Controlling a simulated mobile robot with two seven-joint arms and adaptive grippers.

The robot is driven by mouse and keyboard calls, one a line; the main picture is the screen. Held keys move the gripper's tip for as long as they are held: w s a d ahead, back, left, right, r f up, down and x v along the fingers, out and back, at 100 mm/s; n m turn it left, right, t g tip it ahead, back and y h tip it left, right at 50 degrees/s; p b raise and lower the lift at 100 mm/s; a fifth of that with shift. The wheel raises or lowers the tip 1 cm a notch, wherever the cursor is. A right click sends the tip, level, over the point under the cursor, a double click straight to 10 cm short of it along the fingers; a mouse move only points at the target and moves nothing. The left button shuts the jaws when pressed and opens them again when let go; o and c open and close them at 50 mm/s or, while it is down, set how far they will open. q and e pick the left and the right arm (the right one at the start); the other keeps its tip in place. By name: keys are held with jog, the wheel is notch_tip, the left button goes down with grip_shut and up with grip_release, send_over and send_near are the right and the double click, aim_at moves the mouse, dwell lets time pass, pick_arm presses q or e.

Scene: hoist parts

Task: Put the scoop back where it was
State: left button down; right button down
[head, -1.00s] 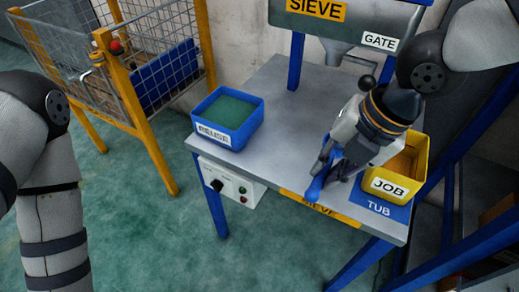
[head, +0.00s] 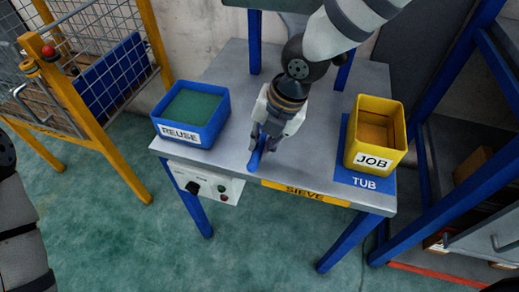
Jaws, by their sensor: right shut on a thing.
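The blue scoop (head: 255,160) is in my right gripper (head: 265,140), low over the sieve table (head: 225,165) near its front edge. The gripper is shut on it and hides most of it. I cannot tell whether the scoop touches the table top. The blue REUSE bin (head: 187,137), with green contents, stands to the left of the gripper. The yellow JOB tub (head: 374,161) stands to the right on a blue TUB mat (head: 342,176). My left arm shows at the left edge, but its gripper is out of view.
A yellow-framed mesh cage (head: 120,75) stands to the left of the table. A control box (head: 206,187) hangs under the table's front left. A blue frame (head: 455,205) stands at the right. The table top between gripper and tub is clear.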

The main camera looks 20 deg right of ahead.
notch_tip(320, 180, down, 3)
jog(key=shift+w+f, duration=0.1)
jog(key=shift+w, duration=0.05)
jog(key=shift+f, duration=0.2)
jog(key=c, duration=1.6)
grip_release()
